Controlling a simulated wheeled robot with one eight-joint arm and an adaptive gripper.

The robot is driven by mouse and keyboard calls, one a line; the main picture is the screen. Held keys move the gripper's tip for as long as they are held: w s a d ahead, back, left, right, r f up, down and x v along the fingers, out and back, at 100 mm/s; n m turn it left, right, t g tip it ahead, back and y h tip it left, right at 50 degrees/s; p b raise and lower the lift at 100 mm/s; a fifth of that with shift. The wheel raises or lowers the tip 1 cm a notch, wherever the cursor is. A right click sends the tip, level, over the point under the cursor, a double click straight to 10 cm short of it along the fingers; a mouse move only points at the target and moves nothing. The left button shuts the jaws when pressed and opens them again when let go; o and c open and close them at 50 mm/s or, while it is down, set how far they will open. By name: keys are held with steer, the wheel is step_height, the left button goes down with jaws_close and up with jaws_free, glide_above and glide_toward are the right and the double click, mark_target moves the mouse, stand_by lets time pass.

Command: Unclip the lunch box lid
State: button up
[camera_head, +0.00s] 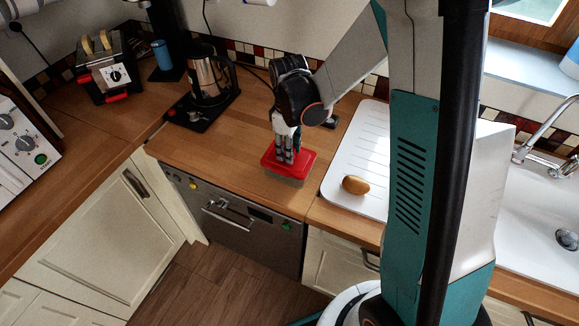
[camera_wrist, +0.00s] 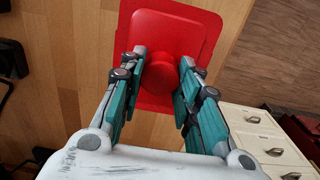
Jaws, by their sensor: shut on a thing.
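A round red knob (camera_wrist: 168,72) rises from the middle of the lid. My gripper (camera_head: 284,158) points down at the lid from above. In the wrist view its fingers (camera_wrist: 164,62) stand on both sides of the knob, shut on it. The clips cannot be made out.
A white draining tray (camera_head: 347,150) with a brown oval item (camera_head: 355,185) lies to the right, before the sink (camera_head: 545,220). A kettle (camera_head: 208,75) on a black base stands behind left. A toaster (camera_head: 108,70) is farther left. Counter left of the box is clear.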

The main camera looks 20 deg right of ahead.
jaws_close()
steer(key=shift+r+p, duration=0.55)
steer(key=shift+r, duration=0.4)
stand_by(0.3)
steer(key=shift+r+p, duration=1.1)
steer(key=shift+r, duration=0.75)
